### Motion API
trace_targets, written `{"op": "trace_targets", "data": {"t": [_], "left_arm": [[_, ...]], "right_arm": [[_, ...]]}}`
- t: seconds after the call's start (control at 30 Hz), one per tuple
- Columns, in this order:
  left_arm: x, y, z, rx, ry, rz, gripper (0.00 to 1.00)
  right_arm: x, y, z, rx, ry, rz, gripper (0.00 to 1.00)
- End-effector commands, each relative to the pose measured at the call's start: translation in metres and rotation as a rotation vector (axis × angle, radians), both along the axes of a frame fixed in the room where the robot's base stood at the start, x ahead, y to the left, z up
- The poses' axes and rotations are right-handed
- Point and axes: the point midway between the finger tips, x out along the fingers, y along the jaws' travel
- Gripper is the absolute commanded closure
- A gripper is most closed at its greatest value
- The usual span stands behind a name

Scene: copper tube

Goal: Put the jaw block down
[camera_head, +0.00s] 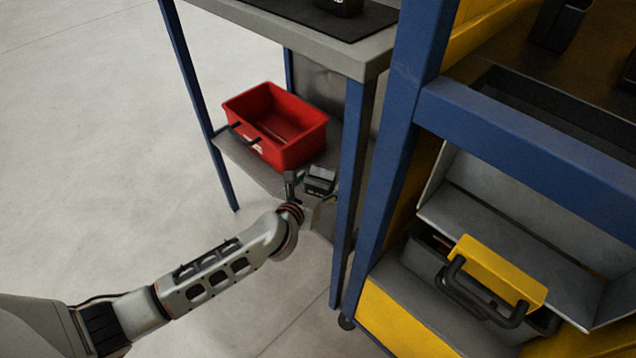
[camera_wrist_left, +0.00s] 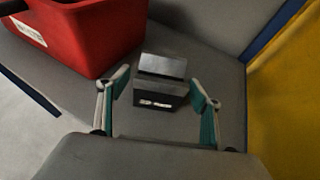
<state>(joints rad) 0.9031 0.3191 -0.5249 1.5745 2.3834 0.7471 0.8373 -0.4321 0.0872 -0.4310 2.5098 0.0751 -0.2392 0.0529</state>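The jaw block (camera_head: 320,180) is a small dark grey block with a lighter metal top part. It sits on the grey lower shelf (camera_head: 238,150) of the bench, in front of the red bin. In the left wrist view the jaw block (camera_wrist_left: 160,82) shows a white label on its near face. My left gripper (camera_head: 311,188) is at the block. In the wrist view its fingers (camera_wrist_left: 160,95) are spread wide on either side of the block, with a gap to each side. My right gripper is in neither view.
A red bin (camera_head: 302,147) stands on the shelf just behind the block; it also shows in the wrist view (camera_wrist_left: 95,40). A blue table leg (camera_head: 352,190) rises close on the right. Open floor lies left.

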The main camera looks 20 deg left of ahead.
Motion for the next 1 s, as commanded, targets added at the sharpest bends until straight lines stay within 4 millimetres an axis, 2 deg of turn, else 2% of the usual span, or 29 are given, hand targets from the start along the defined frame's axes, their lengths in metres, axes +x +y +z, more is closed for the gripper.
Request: {"op": "trace_targets", "data": {"t": [0.17, 0.27, 0.7, 0.87, 1.0], "left_arm": [[0.000, 0.000, 0.006, 0.000, -0.002, 0.000, 0.35], [-0.010, -0.001, 0.010, -0.001, -0.003, -0.001, 0.35], [-0.083, -0.004, 0.043, -0.001, -0.006, -0.001, 0.35], [-0.101, -0.005, 0.048, 0.000, -0.003, -0.001, 0.35], [-0.110, -0.005, 0.050, 0.006, -0.005, -0.004, 0.35]], "right_arm": [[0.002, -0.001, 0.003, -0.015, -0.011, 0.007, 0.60], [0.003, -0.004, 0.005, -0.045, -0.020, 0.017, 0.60], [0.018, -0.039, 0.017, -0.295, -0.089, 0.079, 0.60], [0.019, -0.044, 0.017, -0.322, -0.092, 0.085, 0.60], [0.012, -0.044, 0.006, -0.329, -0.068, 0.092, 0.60]]}}
